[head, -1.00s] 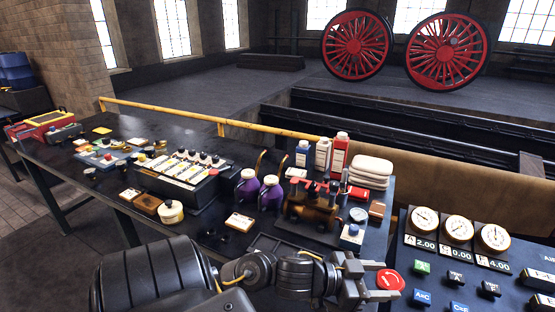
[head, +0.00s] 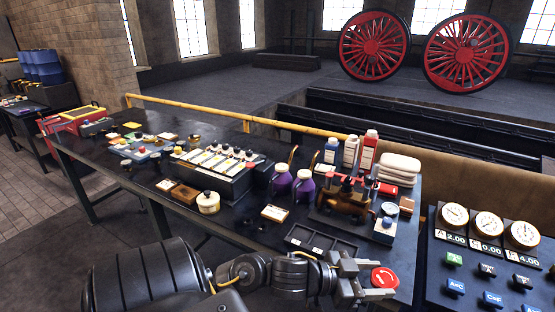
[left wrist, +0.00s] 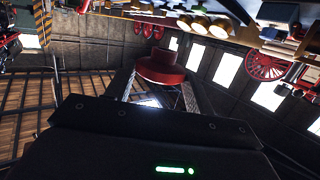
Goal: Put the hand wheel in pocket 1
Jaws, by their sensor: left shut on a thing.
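The red hand wheel (head: 383,277), a round disc with a white mark on its face, is held in my left gripper (head: 366,283) near the front edge of the bench. In the left wrist view the hand wheel (left wrist: 161,68) sits between the two fingers, which are shut on it. A shallow dark tray with pockets (head: 322,244) lies on the bench, behind and to the left of the gripper. Its small labels are too small to read. My right gripper is not in view.
A brown valve body with red handles (head: 346,198) stands just behind the tray. A gauge panel with buttons (head: 485,262) is at the right.

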